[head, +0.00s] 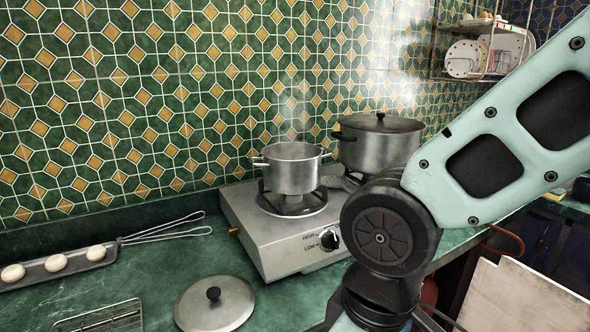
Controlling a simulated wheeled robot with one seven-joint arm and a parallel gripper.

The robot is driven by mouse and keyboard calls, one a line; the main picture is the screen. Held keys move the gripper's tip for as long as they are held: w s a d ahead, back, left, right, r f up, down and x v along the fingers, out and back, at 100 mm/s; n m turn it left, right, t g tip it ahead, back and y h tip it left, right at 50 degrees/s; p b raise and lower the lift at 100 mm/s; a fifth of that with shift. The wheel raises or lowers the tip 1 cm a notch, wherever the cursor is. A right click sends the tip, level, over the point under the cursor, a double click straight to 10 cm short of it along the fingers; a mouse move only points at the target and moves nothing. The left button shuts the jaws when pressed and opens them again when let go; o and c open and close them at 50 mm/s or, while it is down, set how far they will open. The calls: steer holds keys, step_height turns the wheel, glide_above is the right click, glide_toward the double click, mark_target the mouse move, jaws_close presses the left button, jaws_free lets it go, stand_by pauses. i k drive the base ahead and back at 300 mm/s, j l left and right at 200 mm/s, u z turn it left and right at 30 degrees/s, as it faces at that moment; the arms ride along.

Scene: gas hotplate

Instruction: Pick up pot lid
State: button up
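A round grey metal pot lid (190,306) with a black knob lies flat on the green counter, in front of the hotplate. A small open steel pot (292,172) stands on the burner, with steam above it. My arm crosses the right side and goes out at the bottom edge, to the right of the lid. My gripper is not in view, so I cannot see whether it is open or shut.
The gas hotplate (278,250) has a black knob at its front. A large lidded pot (376,143) stands behind my arm. A tray (40,274) with round white pieces, a long wire-handled tool (165,234) and a wire rack (105,318) lie left of the lid.

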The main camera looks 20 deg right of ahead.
mark_target(222, 301)
steer(key=i+j, duration=0.1)
steer(key=j, duration=0.3)
steer(key=i+j, duration=0.1)
steer(key=j, duration=0.75)
steer(key=i+j+u, duration=0.1)
steer(key=j, duration=0.3)
steer(key=i, duration=0.05)
